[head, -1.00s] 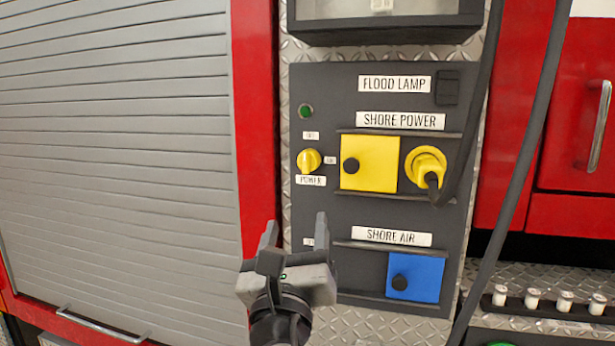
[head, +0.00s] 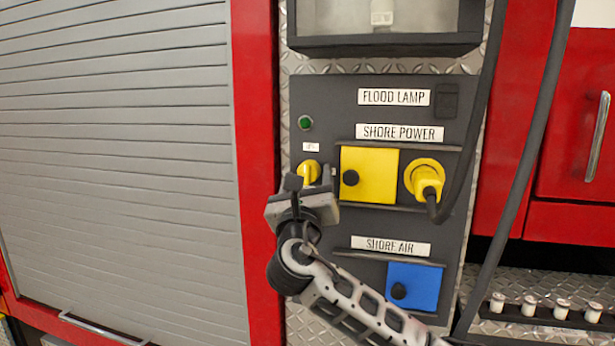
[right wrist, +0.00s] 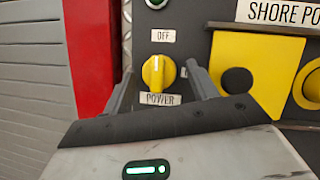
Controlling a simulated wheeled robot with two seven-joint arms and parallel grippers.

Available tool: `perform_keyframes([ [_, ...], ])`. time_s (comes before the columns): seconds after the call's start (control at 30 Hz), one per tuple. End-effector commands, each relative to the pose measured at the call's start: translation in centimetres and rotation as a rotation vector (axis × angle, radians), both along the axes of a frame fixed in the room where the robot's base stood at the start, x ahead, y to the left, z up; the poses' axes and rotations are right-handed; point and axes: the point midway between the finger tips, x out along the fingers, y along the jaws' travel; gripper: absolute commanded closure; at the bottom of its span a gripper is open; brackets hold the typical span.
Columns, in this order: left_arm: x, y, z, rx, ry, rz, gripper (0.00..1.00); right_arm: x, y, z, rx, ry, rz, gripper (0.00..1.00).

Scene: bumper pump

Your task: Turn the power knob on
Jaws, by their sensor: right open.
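The yellow power knob (head: 309,171) is on the dark panel, partly covered by my right gripper in the head view. In the right wrist view the knob (right wrist: 159,72) points roughly upright, toward the OFF label (right wrist: 163,35) above it, with the POWER label (right wrist: 160,99) below. My right gripper (right wrist: 158,78) is open, with one finger on each side of the knob and a visible gap at both sides. I cannot tell how deep the fingers reach. In the head view the right gripper (head: 308,178) is at the knob. My left gripper is not in view.
A yellow shore power cover (head: 375,174) and a yellow plug (head: 426,178) with a hanging black cable are right of the knob. A blue shore air cover (head: 414,286) is lower. A green light (head: 305,122) is above. A red post (head: 254,150) stands left.

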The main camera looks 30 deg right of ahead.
Motion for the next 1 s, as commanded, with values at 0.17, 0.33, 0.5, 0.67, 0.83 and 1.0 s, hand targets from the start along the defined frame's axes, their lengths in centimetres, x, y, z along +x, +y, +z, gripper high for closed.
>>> perform_keyframes([
  [0.17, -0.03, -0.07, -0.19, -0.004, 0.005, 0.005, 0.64, 0.16, -0.14, 0.11, 0.000, -0.001, 0.001, 0.42],
  [0.33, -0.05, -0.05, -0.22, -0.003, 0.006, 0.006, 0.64, 0.14, -0.12, 0.10, 0.000, -0.001, 0.001, 0.53],
  [0.5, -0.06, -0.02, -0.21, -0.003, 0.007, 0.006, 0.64, 0.13, -0.11, 0.08, 0.001, -0.001, 0.000, 0.87],
  [0.67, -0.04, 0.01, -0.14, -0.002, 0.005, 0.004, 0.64, 0.13, -0.09, 0.04, 0.004, -0.004, 0.000, 0.87],
  [0.83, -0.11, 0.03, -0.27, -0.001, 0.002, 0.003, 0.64, 0.18, -0.04, -0.09, 0.031, -0.033, 0.001, 0.86],
  [1.0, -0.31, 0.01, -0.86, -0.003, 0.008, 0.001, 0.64, 0.27, 0.04, -0.25, 0.091, -0.101, 0.000, 0.86],
])
